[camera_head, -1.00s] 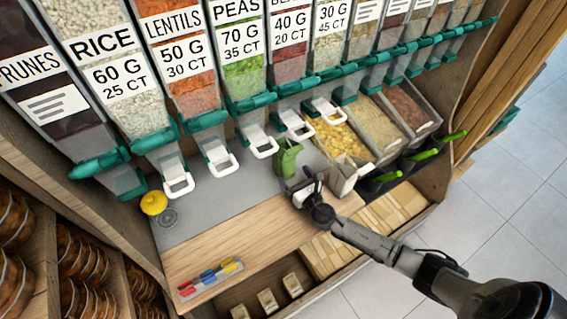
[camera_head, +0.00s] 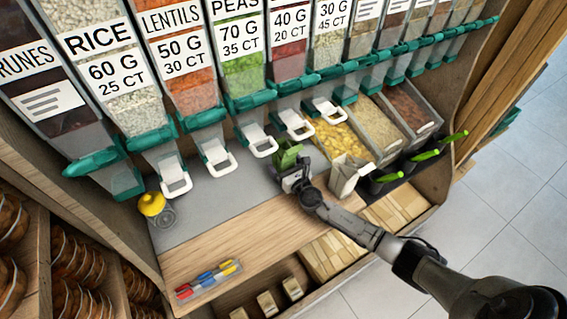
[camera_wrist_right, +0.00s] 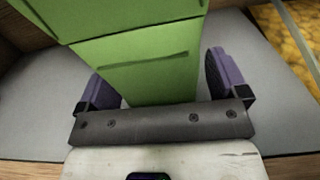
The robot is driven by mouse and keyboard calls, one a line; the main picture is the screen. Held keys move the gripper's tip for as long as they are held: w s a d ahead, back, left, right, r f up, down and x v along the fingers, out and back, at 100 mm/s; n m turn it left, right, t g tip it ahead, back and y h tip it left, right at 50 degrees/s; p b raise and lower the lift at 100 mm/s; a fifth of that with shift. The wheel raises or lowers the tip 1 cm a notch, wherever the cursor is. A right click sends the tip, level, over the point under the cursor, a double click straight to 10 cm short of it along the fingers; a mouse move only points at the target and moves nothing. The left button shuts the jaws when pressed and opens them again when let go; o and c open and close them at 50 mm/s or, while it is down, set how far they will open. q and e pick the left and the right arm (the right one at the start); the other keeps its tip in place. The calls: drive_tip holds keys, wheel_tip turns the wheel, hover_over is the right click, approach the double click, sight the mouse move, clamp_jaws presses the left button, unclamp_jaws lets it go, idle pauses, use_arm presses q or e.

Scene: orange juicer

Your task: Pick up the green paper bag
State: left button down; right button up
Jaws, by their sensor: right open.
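The green paper bag (camera_head: 287,153) stands on the grey counter under the dispensers in the head view. In the right wrist view the bag (camera_wrist_right: 150,65) fills the middle, its green face close to the palm. My right gripper (camera_head: 292,176) is at the near side of the bag and hides its lower part in the head view. In the wrist view my right gripper (camera_wrist_right: 162,75) is open, with one purple-padded finger on each side of the bag. A gap shows beside the right finger; contact on the left is unclear. My left gripper is not in view.
A pale paper bag (camera_head: 346,176) stands just right of my right gripper. White dispenser handles (camera_head: 262,141) hang close behind the green bag. A yellow-topped item (camera_head: 152,204) and a marker tray (camera_head: 208,280) are at left.

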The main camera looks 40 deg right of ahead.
drive_tip(key=c, duration=1)
drive_tip(key=shift+c, duration=0.3)
drive_tip(key=shift+r, duration=0.15)
